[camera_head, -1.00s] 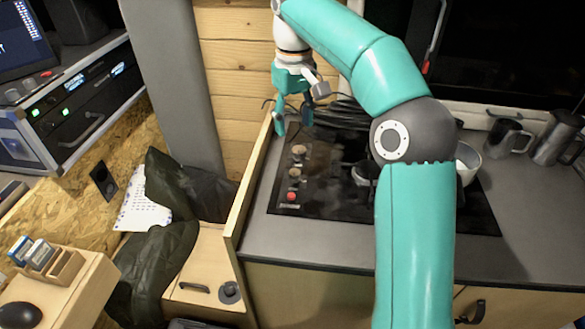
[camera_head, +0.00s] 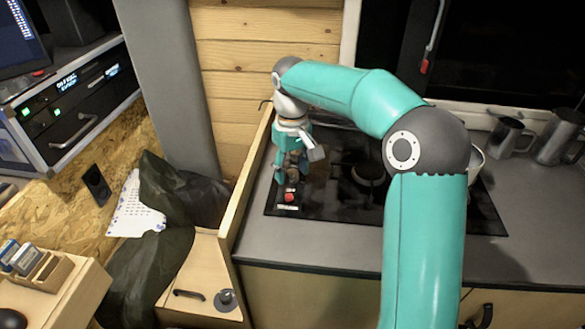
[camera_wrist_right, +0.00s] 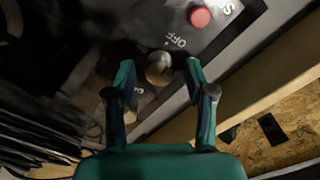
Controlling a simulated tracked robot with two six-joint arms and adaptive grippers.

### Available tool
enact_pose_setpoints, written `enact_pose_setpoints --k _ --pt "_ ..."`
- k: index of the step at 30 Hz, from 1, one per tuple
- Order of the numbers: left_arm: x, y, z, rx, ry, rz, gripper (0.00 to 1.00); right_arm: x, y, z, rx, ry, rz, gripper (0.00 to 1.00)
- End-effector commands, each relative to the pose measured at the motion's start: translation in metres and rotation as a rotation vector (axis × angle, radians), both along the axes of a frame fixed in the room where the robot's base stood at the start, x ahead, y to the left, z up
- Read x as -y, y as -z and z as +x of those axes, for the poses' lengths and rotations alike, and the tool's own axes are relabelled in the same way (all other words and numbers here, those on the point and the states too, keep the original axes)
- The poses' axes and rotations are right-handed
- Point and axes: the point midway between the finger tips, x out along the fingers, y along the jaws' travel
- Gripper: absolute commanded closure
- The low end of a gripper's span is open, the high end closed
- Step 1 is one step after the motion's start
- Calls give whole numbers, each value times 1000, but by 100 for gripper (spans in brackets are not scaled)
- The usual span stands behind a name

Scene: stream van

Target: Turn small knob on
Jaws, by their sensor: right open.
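The cooktop panel (camera_head: 420,212) is black and set in a grey counter. In the right wrist view a round metallic knob (camera_wrist_right: 159,69) lies between my fingertips, with a gap on both sides. An OFF label (camera_wrist_right: 176,40) and a red button (camera_wrist_right: 201,17) are beside it. A second knob (camera_wrist_right: 131,108) is partly hidden by the left finger in that view. I cannot tell for certain which knob is the small one. My right gripper (camera_head: 291,174) is open, pointing down over the knobs, and covers much of them in the head view. My left gripper is not in view.
A wooden divider (camera_head: 246,185) stands close to the left of the cooktop. Metal mugs (camera_head: 507,137) stand at the back right. A bowl is mostly hidden behind my right arm. The front of the counter is clear.

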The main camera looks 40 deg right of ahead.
Motion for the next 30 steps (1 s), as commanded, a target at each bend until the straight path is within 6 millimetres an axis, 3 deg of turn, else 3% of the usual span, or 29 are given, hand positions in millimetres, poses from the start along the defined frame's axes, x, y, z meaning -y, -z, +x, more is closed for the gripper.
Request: enact_pose_setpoints --k 3,13,23,30 --pt "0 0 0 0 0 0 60 0 0 0 0 0 0 46" --pt "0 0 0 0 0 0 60 0 0 0 0 0 0 100" --pt "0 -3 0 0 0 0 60 1 -2 1 3 -30 -2 100" --pt "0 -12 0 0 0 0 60 0 -3 1 3 -142 -2 100"
